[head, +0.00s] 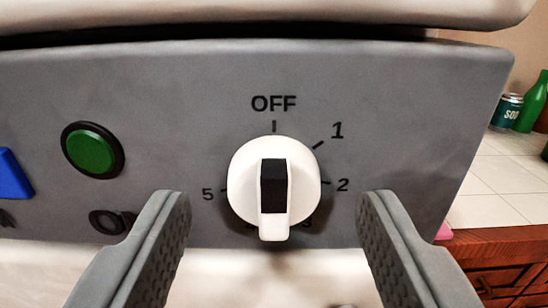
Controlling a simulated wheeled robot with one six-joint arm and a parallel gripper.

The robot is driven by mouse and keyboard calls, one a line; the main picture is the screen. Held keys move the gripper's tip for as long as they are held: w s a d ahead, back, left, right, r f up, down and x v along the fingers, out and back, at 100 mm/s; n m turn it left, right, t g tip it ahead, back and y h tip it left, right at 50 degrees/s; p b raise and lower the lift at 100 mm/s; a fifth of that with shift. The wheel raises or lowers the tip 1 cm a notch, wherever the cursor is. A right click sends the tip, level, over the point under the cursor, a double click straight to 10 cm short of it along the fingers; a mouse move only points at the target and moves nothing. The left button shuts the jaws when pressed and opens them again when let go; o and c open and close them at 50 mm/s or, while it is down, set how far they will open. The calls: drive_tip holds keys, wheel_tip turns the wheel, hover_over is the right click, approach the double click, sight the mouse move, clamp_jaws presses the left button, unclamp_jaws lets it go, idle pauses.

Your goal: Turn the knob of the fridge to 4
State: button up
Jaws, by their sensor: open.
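The fridge knob (241,170) is round and white on a grey control panel (400,110), near the middle of the head view. Its raised grip bar stands upright in the picture, with a black patch on its upper part below the OFF mark. Marks OFF, 1, 2 and 5 are readable around it. The marks below are partly hidden by the knob. My gripper (275,215) is open, one finger on each side of the knob, low in the view. Neither finger appears to touch it, and nothing is between them but the knob ahead.
A green round button (90,150) and a blue button (12,174) sit on the panel at left. A pale ledge (260,20) overhangs the panel. At right are a tiled counter (485,180), a soda can (506,111) and a green bottle (532,105).

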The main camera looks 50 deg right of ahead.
drive_tip(key=shift+w+d, duration=0.5)
drive_tip(key=shift+d, duration=0.05)
drive_tip(key=c, duration=1)
